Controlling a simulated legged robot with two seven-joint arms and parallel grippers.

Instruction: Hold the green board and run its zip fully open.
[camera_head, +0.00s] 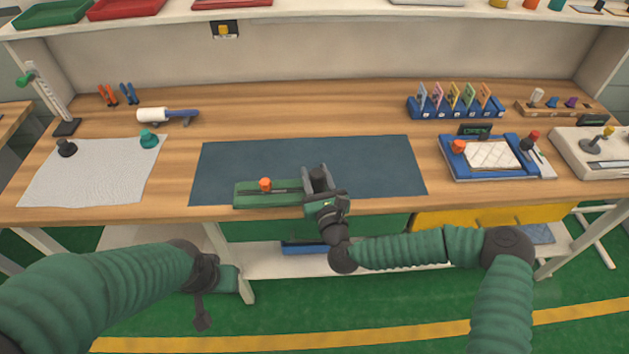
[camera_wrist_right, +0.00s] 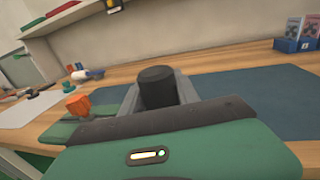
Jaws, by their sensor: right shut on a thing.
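The green board (camera_head: 282,200) lies flat near the front edge of the dark mat. An orange knob (camera_head: 265,184) stands on its left part; it also shows in the wrist view (camera_wrist_right: 77,105). A thin dark strip, perhaps the zip, runs right from this knob. A black knob (camera_head: 318,172) stands at the board's right end. My right gripper (camera_head: 319,187) is shut on the black knob, whose top shows between the grey fingers in the wrist view (camera_wrist_right: 157,87). My left gripper (camera_head: 202,318) hangs low before the table, away from the board; its jaws are unclear.
The mat (camera_head: 380,165) is bare around the board. A pale cloth (camera_head: 90,178) with black and teal knobs lies at left, a white roller (camera_head: 153,115) behind it. A blue tray (camera_head: 465,172) and a blue card rack (camera_head: 455,112) stand at right. A shelf overhangs the back.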

